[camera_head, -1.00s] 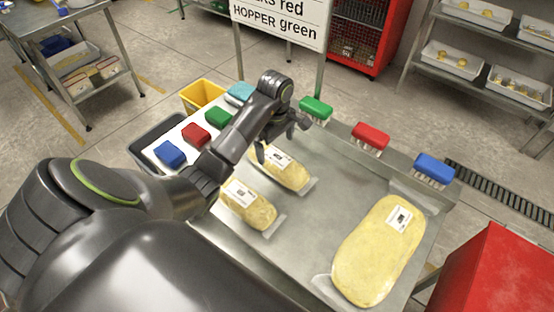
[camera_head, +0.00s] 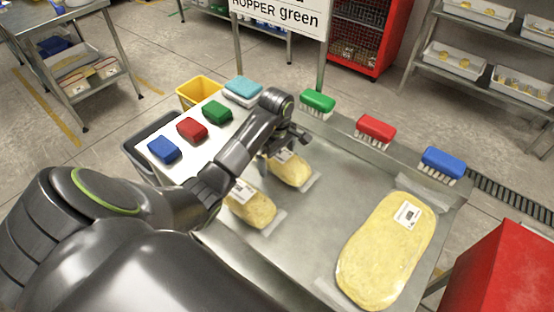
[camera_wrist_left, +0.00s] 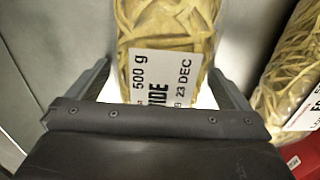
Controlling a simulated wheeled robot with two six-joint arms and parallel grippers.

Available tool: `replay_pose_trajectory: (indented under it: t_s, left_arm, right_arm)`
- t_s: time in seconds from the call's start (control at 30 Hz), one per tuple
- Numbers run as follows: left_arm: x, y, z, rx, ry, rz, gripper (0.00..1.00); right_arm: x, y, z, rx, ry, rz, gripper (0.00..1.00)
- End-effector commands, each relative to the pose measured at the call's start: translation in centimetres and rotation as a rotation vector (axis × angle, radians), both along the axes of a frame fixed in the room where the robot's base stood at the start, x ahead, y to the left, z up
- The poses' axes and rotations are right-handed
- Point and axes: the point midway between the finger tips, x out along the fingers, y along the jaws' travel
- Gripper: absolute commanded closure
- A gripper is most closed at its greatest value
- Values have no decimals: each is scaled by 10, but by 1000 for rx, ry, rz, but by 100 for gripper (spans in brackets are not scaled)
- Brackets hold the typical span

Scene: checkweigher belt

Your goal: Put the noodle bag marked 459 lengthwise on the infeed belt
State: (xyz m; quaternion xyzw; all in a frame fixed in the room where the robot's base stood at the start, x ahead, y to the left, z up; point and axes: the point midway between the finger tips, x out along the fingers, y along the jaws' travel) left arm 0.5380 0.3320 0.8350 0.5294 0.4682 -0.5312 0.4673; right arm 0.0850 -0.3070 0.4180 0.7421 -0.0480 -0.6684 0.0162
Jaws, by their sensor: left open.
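Three noodle bags lie on the steel table (camera_head: 310,240): a back bag (camera_head: 291,170), a front-left bag (camera_head: 252,207) and a large bag (camera_head: 385,255) at right. Each has a white label; I cannot read 459 on any. My left gripper (camera_head: 290,143) is over the far end of the back bag and partly hides it. In the left wrist view, the open fingers (camera_wrist_left: 163,88) are on either side of a bag (camera_wrist_left: 165,25) labelled "500 g" and "23 DEC". Another bag (camera_wrist_left: 290,75) lies to the right there. I cannot make out the infeed belt. My right gripper is out of view.
Green (camera_head: 318,101), red (camera_head: 375,130) and blue (camera_head: 442,163) brushes stand along the table's back edge. Several coloured blocks sit on a white board (camera_head: 178,168) at left, near a yellow bin (camera_head: 200,91). A red cabinet (camera_head: 505,275) is at lower right. The table's middle is clear.

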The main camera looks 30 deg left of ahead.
Motion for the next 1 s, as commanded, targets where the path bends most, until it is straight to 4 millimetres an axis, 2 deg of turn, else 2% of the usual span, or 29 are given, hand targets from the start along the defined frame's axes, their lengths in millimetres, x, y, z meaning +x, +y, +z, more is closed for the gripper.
replay_pose_trajectory:
  t_s: [0.2,0.67,1.0]
  left_arm:
    - [0,0,-1,1,-2,0,1]
    - [0,0,-1,1,-2,0,60]
    - [1,0,4,1,-4,-1,61]
  right_arm:
    - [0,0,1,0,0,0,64]
    - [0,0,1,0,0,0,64]
    - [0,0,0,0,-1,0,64]
